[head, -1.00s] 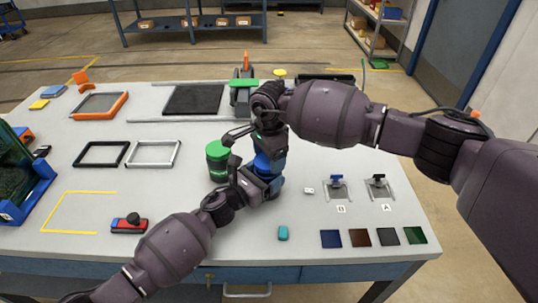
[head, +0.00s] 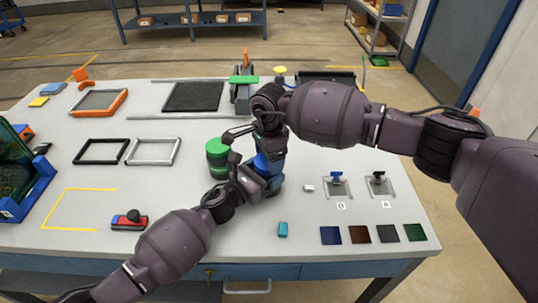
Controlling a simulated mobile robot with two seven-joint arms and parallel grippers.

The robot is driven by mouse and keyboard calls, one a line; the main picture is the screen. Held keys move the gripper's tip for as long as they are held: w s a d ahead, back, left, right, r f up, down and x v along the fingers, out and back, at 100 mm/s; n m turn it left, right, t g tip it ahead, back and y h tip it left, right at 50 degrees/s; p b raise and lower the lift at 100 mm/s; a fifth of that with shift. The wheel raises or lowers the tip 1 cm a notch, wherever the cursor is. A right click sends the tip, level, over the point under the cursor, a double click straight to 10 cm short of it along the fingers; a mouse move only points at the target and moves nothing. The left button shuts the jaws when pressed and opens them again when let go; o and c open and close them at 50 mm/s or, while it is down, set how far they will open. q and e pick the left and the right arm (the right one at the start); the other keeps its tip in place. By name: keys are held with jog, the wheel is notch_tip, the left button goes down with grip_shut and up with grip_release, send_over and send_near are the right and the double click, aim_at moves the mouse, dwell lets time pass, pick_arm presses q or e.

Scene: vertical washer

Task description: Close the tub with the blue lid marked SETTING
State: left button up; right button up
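A blue tub (head: 262,163) stands right of the green-topped tub (head: 217,157), near the middle of the table. It is largely hidden by my two grippers, and I cannot read any marking on its blue top. I cannot tell whether a lid is seated on it. My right gripper (head: 271,133) points down over the tub's top, close to it or touching. My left gripper (head: 255,184) is at the tub's lower front side, reaching from the lower left. The fingers of both grippers overlap the tub and each other, so their opening is unclear.
A small white block (head: 309,188) and two blue- and black-topped fixtures (head: 337,183) are on the right. Black (head: 101,151) and white frames (head: 153,151) lie left.

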jog(key=m, duration=0.5)
jog(key=shift+s, duration=0.1)
jog(key=o, duration=0.9)
jog(key=shift+o, duration=0.2)
jog(key=shift+r, duration=0.15)
jog(key=shift+r, duration=2.15)
jog(key=shift+c, duration=0.3)
